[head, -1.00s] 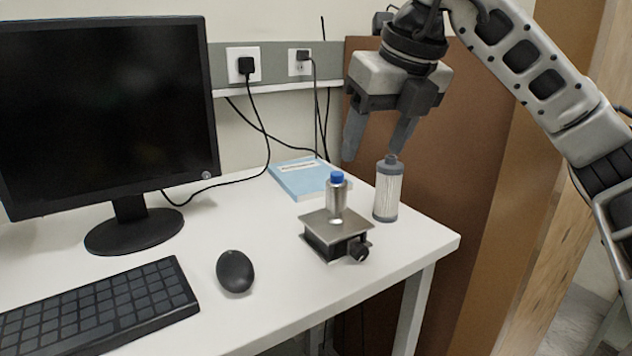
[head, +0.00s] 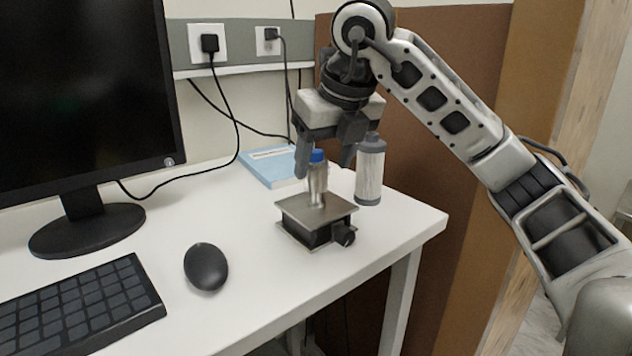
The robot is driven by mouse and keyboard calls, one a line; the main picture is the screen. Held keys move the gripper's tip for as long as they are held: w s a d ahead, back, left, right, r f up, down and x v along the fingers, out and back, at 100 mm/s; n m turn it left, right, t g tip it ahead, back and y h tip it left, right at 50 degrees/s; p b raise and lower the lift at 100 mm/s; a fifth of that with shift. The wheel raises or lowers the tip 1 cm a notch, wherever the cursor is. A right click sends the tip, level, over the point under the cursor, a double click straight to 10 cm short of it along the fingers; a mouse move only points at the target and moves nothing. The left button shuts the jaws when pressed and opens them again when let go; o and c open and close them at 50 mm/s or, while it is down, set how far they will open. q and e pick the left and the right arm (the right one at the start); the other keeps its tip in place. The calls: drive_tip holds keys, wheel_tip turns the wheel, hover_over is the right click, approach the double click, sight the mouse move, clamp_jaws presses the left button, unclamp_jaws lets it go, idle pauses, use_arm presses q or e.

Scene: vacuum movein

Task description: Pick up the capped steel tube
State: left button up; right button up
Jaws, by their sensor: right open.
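The capped steel tube (head: 318,187) stands upright on a small metal lab-jack platform (head: 316,211) near the right end of the desk. Its cap is blue. My right gripper (head: 324,170) is open and points down, with one finger on each side of the blue cap in the picture. I cannot tell whether the fingers touch the tube. My left gripper is not in view.
A grey-capped filter cartridge (head: 369,172) stands just right of the platform, close to my right finger. A blue book (head: 270,166) lies behind. A mouse (head: 206,267), keyboard (head: 84,306) and monitor (head: 80,100) are to the left. The white desk (head: 270,300) is clear in front.

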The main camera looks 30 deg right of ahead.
sight(316, 177)
drive_tip(key=x, duration=0.4)
drive_tip(key=shift+w+a+f, duration=0.15)
drive_tip(key=shift+w+f, duration=0.1)
drive_tip(key=shift+w, duration=0.05)
drive_tip(key=c, duration=1.2)
drive_tip(key=shift+o, duration=0.2)
drive_tip(key=shift+r, duration=0.1)
